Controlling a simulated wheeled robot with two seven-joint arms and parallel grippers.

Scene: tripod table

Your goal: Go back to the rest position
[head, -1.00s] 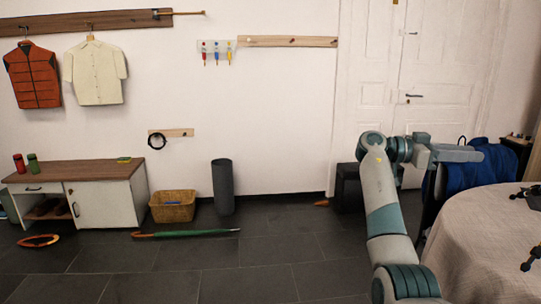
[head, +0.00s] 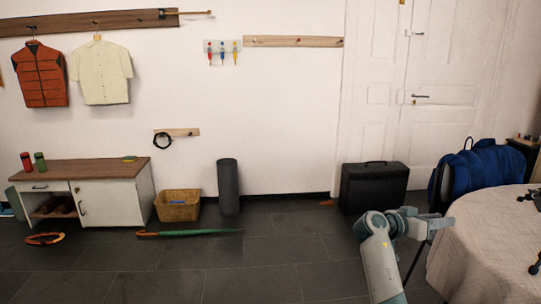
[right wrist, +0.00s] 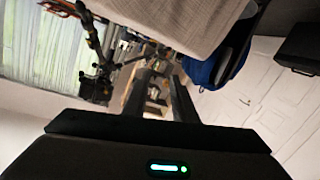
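My right gripper (head: 437,222) shows in the head view at the lower right, low in front of the black case and beside the cloth-covered table's left edge. In the right wrist view its two dark fingers (right wrist: 160,98) stand apart with nothing between them, so it is open and empty. My left arm and gripper are not in view.
The round table (head: 490,240) with a pale cloth is close to my right gripper. A blue bag (head: 485,165) hangs at a chair behind it. A black case (head: 374,186) stands by the door.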

